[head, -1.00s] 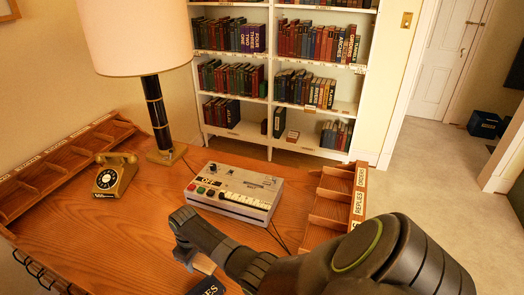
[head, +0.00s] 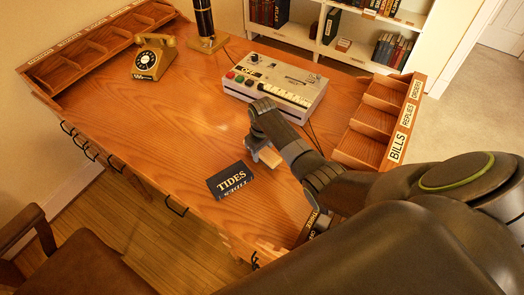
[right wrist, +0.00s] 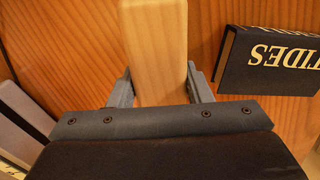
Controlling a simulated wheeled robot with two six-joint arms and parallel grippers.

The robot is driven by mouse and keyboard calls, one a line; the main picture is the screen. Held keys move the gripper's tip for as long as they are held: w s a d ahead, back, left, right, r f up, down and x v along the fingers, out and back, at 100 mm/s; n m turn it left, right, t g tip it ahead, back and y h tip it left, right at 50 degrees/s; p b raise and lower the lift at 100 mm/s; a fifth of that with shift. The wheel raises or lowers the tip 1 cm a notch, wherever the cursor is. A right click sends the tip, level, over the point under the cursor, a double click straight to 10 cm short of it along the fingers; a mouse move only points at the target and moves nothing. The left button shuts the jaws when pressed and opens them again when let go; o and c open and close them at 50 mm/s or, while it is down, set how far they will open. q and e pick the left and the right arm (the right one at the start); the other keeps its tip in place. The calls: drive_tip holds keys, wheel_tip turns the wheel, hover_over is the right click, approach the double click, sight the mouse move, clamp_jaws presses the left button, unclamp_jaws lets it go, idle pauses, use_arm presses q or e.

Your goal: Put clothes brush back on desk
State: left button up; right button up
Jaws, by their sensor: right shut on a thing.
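The clothes brush shows as a pale wooden block (right wrist: 155,45) in the right wrist view, between the fingers of my right gripper (right wrist: 160,88). In the head view my right gripper (head: 262,146) is low over the middle of the wooden desk (head: 185,115), and a small pale end of the brush (head: 270,157) shows beside it. The gripper is shut on the brush. The brush's underside is hidden, and I cannot tell whether it touches the desk top. My left gripper is not in view.
A dark book marked TIDES (head: 230,181) lies just left of the gripper. A grey machine with keys (head: 275,82) stands behind it. A labelled wooden rack (head: 372,122) lines the right edge. A yellow telephone (head: 152,60) stands at the back left. The desk's left-centre is clear.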

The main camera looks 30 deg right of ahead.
drive_tip(key=shift+f, duration=0.25)
drive_tip(key=shift+f+b, duration=0.45)
drive_tip(key=shift+f, duration=0.2)
drive_tip(key=o, duration=1.8)
drive_tip(key=shift+o, duration=0.2)
drive_tip(key=shift+r, duration=0.15)
drive_tip(key=shift+r+p, duration=3.95)
drive_tip(key=shift+p, duration=0.55)
drive_tip(key=shift+s+f, duration=0.1)
